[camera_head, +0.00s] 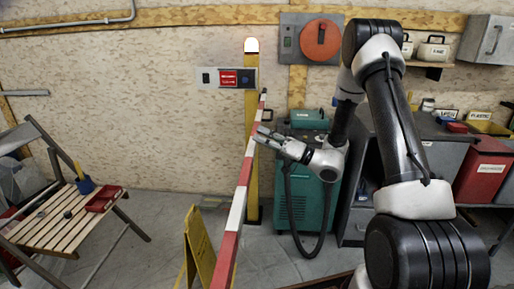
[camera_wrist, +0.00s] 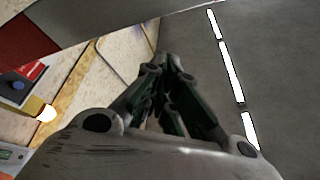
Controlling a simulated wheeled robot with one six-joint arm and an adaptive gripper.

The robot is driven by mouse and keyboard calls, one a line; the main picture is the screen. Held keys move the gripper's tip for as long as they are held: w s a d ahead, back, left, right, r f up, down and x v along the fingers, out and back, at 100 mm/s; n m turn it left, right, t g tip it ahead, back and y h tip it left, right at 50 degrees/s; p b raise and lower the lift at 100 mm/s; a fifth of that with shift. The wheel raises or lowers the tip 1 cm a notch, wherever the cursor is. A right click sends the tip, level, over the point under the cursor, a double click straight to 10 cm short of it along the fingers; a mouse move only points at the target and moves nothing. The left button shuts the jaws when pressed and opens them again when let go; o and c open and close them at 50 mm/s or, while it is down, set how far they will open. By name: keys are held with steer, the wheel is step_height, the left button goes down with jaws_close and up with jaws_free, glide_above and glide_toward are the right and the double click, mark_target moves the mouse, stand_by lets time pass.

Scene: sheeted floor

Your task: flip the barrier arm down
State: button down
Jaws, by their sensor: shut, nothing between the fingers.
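The barrier arm (camera_head: 238,205), a long red-and-white striped bar, runs from near the yellow post (camera_head: 252,160) down and toward the bottom of the head view. A large red and pale surface across the top left of the wrist view looks like the bar (camera_wrist: 110,18) close up. My gripper (camera_head: 262,135) is shut and empty, its tips at the bar's right side in the head view. In the wrist view my fingers (camera_wrist: 165,65) come together just below the bar. I cannot tell whether they touch it.
A yellow folding sign (camera_head: 198,250) stands left of the bar. A slatted chair (camera_head: 70,213) with a red tray is at left. A teal cabinet (camera_head: 300,215) stands behind my gripper. A workbench with bins, including a red bin (camera_head: 484,170), is at right. Floor between chair and sign is clear.

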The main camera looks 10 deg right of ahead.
steer(key=w+d+v, duration=0.1)
steer(key=v, duration=0.8)
steer(key=shift+w+d+r, duration=0.2)
steer(key=shift+d, duration=0.15)
